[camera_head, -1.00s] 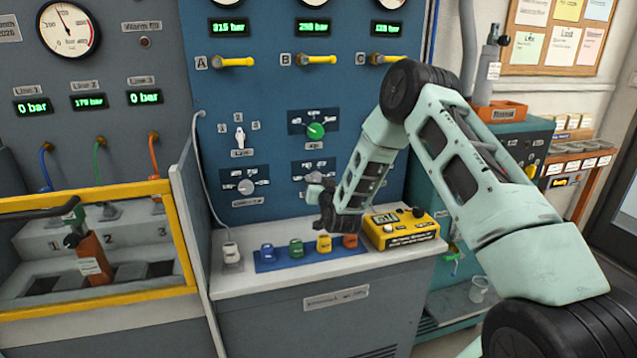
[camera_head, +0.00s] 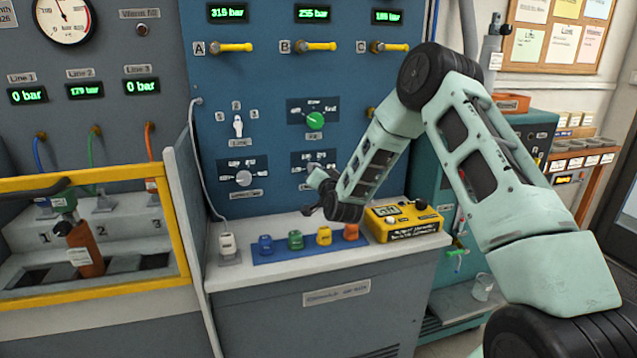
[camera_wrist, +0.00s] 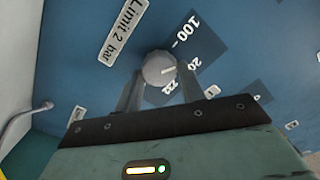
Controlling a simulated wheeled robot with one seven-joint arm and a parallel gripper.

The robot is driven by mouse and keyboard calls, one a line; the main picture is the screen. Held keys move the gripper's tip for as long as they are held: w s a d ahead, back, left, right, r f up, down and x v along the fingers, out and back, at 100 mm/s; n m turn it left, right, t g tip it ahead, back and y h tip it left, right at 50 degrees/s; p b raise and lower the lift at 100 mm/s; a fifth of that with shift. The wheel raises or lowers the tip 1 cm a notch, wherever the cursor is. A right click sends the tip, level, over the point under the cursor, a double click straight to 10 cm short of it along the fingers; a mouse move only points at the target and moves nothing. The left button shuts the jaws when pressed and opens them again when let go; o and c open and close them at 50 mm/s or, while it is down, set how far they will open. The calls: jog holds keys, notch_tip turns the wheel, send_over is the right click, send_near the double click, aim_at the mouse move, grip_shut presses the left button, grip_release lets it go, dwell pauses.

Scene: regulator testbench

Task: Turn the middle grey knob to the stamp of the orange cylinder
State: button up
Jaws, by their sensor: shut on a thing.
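The middle grey knob (camera_wrist: 159,68) is round, with a white pointer line aimed right in the wrist view, toward printed marks on a dark dial plate. One mark reads 100; the smaller ones are hard to read. My gripper (camera_wrist: 160,84) is shut on this knob, one finger on each side. In the head view my gripper (camera_head: 322,182) is at the lower middle of the blue panel and hides the knob there. The orange cylinder (camera_head: 86,252) stands in the left bay, slightly tilted, with a white label whose stamp is too small to read.
Another grey knob (camera_head: 243,178) is to the left and a green knob (camera_head: 315,121) is above. Yellow valve handles (camera_head: 318,46) are higher up. Below are coloured blocks on a blue strip (camera_head: 284,252) and a yellow device (camera_head: 402,222). A yellow frame (camera_head: 90,176) fronts the left bay.

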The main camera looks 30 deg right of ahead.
jog(key=shift+f+m+b, duration=0.2)
jog(key=shift+m+b, duration=2.05)
jog(key=shift+m, duration=0.85)
jog(key=o, duration=1)
jog(key=shift+r, duration=0.1)
jog(key=b+v, duration=0.1)
jog(key=v, duration=1.6)
jog(key=shift+s+r+b, duration=0.1)
jog(key=shift+s+b, duration=0.15)
jog(key=shift+b, duration=0.15)
